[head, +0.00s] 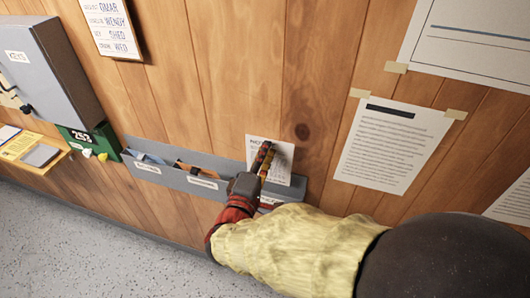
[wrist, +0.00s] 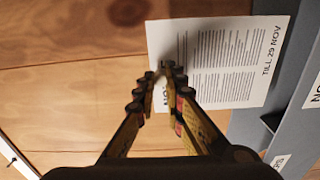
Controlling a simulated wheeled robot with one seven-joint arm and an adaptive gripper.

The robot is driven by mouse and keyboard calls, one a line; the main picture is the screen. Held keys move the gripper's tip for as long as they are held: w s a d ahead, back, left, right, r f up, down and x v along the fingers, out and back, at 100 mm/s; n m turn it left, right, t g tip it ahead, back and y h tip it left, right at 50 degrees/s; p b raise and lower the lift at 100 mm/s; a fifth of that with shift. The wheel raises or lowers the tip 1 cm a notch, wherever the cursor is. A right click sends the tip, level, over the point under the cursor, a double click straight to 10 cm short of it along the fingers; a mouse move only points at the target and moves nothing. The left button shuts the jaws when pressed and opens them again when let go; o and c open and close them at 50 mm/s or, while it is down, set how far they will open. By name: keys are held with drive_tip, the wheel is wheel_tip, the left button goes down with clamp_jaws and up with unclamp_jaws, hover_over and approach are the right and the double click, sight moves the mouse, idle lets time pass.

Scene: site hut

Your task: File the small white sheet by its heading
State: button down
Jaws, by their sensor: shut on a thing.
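The small white sheet (head: 284,166) is upright against the plank wall, above the right end of the grey rack. My gripper (head: 265,148) is shut on its top edge. In the wrist view, the fingertips (wrist: 168,70) cover part of the heading on the sheet (wrist: 238,65); only letters like "NO" show. Its lower edge reads "TILL 29 NOV" and is fully visible beside the rack (wrist: 285,100). The long grey rack (head: 165,176) has labelled compartments; the left and middle ones hold papers.
Large taped notices (head: 393,147) hang to the right. A grey key cabinet (head: 62,75), a green box marked 253 (head: 95,140) and a small yellow-edged shelf (head: 52,166) are at left. A name board (head: 110,28) hangs above. The speckled floor (head: 110,250) is clear.

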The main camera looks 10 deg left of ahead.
drive_tip(key=shift+f, duration=0.1)
drive_tip(key=shift+f+b, duration=1.5)
drive_tip(key=shift+b, duration=0.65)
drive_tip(key=shift+f+b, duration=1.5)
drive_tip(key=shift+b, duration=0.5)
drive_tip(key=shift+f, duration=0.15)
drive_tip(key=shift+f+b, duration=1.4)
drive_tip(key=shift+b, duration=0.6)
drive_tip(key=shift+f+b, duration=1.55)
drive_tip(key=shift+b, duration=0.45)
